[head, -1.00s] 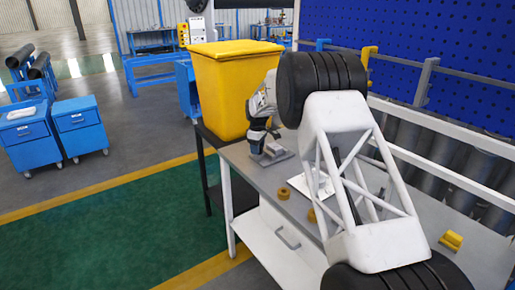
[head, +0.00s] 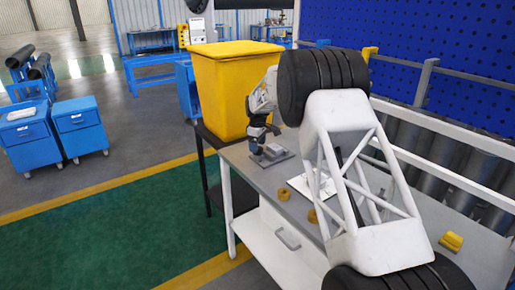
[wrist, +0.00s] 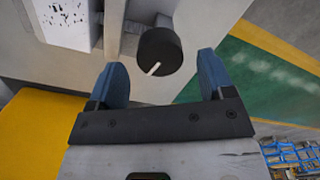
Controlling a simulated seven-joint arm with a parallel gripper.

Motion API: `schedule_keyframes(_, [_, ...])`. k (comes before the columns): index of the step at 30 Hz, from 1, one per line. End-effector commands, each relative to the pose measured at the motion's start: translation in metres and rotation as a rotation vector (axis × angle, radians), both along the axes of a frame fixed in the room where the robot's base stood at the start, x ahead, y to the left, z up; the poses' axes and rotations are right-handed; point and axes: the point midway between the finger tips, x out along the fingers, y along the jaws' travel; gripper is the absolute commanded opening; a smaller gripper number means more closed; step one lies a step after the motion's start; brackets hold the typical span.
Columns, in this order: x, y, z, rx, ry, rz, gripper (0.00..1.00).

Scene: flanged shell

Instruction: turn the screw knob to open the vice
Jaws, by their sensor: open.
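The vice's screw knob (wrist: 159,52) is a dark round knob with a white line mark, in the upper middle of the wrist view. My gripper (wrist: 165,70) is open, with one blue finger at the lower left of the knob and one at its lower right. The knob shows between and just beyond the fingertips; I cannot tell whether they touch it. The grey vice (wrist: 130,22) is partly visible behind the knob. In the head view, my gripper (head: 257,148) is over the grey vice (head: 272,153) at the bench's far end; the knob is not clear there.
The grey workbench (head: 240,160) also holds yellow-brown rings (head: 284,194), a white plate (head: 300,183) and a yellow block (head: 452,241). A large yellow bin (head: 222,90) stands just beyond the vice. A railing and blue pegboard (head: 430,50) line the right side.

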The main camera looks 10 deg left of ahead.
Motion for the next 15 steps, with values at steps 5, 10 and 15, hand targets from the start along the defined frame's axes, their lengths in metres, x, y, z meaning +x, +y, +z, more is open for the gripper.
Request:
schedule_keyframes(5, [0.0,0.0,0.024,0.0,-0.002,0.0,0.75])
schedule_keyframes(10, [0.0,0.0,0.044,0.001,-0.001,0.0,0.75])
schedule_keyframes(15, [0.0,0.0,0.056,0.0,-0.001,0.0,0.75])
